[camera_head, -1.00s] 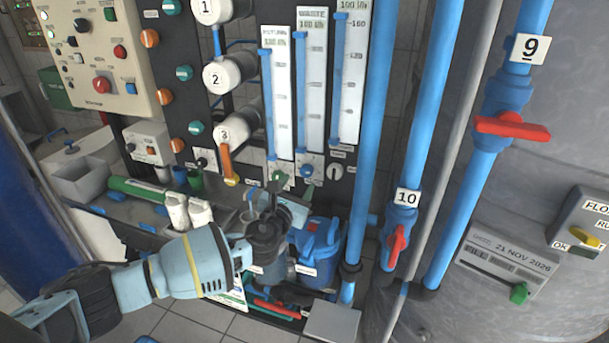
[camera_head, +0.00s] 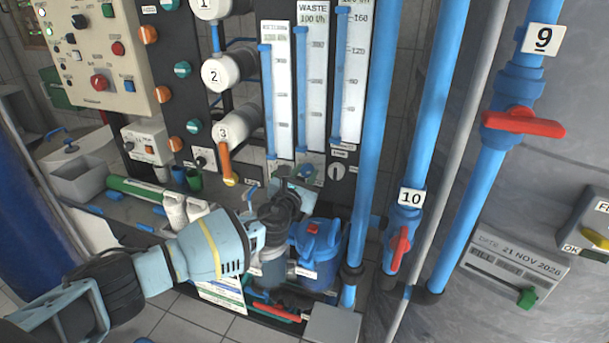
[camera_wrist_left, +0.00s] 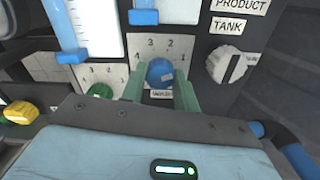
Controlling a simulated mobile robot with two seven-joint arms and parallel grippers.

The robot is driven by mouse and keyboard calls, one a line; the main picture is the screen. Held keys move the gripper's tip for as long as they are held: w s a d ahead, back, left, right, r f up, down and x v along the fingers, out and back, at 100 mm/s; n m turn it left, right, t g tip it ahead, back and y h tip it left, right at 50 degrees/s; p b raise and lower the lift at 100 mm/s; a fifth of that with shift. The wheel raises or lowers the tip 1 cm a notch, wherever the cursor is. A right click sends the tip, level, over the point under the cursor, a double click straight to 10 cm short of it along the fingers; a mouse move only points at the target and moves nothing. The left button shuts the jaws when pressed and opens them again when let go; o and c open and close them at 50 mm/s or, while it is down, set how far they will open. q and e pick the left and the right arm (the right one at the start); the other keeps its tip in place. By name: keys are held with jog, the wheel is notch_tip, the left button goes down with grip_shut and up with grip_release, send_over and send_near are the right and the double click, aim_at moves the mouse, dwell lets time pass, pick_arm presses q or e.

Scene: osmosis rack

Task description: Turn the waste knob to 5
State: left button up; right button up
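The waste knob is the blue knob (camera_wrist_left: 159,72) on a white dial plate (camera_wrist_left: 172,44) marked 2, 3 and 4 in the left wrist view. It sits under the middle flow gauge, labelled WASTE (camera_head: 312,75) in the head view. My left gripper (camera_wrist_left: 160,90) is open, with one green finger on each side of the blue knob and small gaps visible. The label under the knob is partly hidden. In the head view my left gripper (camera_head: 300,182) is at the gauge panel and covers most of the knob. My right gripper is not in view.
A green knob (camera_wrist_left: 100,91) is close left of the fingers, a yellow knob (camera_wrist_left: 20,112) further left. A white knob (camera_wrist_left: 228,64) by the PRODUCT TANK label is on the right. A blue pipe (camera_head: 375,110) runs down right of the gauges. A blue canister (camera_head: 318,240) stands below.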

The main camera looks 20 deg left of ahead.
pick_arm(q)
jog(key=c, duration=0.4)
